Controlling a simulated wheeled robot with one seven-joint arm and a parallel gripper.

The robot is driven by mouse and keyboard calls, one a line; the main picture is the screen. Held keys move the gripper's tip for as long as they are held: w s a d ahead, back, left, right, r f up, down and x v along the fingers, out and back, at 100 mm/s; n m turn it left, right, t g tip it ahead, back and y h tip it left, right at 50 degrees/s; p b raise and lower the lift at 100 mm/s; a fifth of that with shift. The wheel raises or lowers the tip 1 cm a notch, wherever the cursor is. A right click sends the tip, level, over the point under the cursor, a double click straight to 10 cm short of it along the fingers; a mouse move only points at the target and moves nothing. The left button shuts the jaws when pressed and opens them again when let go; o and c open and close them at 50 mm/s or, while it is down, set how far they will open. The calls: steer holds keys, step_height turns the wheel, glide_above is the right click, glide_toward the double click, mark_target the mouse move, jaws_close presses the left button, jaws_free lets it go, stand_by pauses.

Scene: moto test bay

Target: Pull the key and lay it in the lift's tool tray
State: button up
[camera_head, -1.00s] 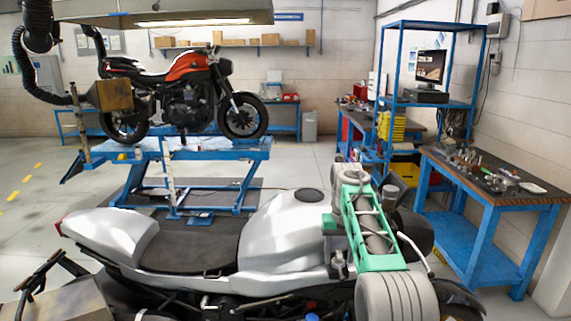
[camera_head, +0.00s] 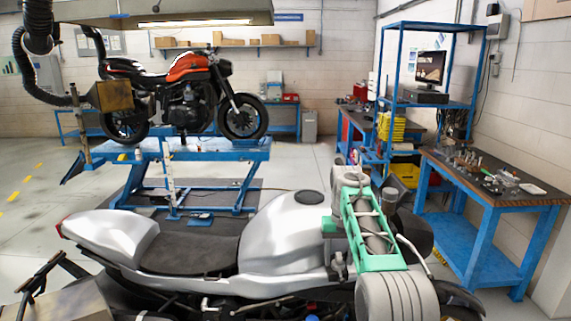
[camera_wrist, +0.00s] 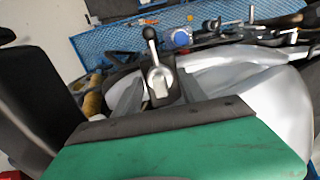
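In the wrist view a small lever-like piece with a round black head (camera_wrist: 150,33) stands up from a silver, rounded fitting (camera_wrist: 160,80); it looks like the key in its lock, but I cannot be sure. My gripper (camera_wrist: 160,72) has its two grey fingers apart, one on each side of the silver fitting. I see no contact between them. A blue perforated surface (camera_wrist: 100,42), likely the tool tray, lies beyond the fitting. In the head view the key and my fingertips are too small or hidden to make out.
A silver motorcycle (camera_head: 285,235) fills the front, below my arm. Loose tools and a blue round item (camera_wrist: 181,38) lie beyond it in the wrist view. An orange motorcycle (camera_head: 185,75) stands on a blue lift (camera_head: 200,150) behind. A cluttered workbench (camera_head: 520,200) is at right.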

mark_target(339, 255)
jaws_close()
stand_by(0.5)
steer(key=o, duration=0.6)
jaws_free()
steer(key=shift+r, duration=0.3)
step_height(339, 255, up, 3)
steer(key=shift+f, duration=0.1)
steer(key=s+r+b, duration=0.2)
steer(key=s+r, duration=0.1)
steer(key=s, duration=0.1)
steer(key=s+r+b, duration=0.3)
steer(key=s, duration=0.2)
steer(key=s+r+b, duration=0.2)
steer(key=s+r, duration=0.1)
steer(key=s, duration=0.2)
steer(key=shift+s+r, duration=0.1)
steer(key=shift+r, duration=0.2)
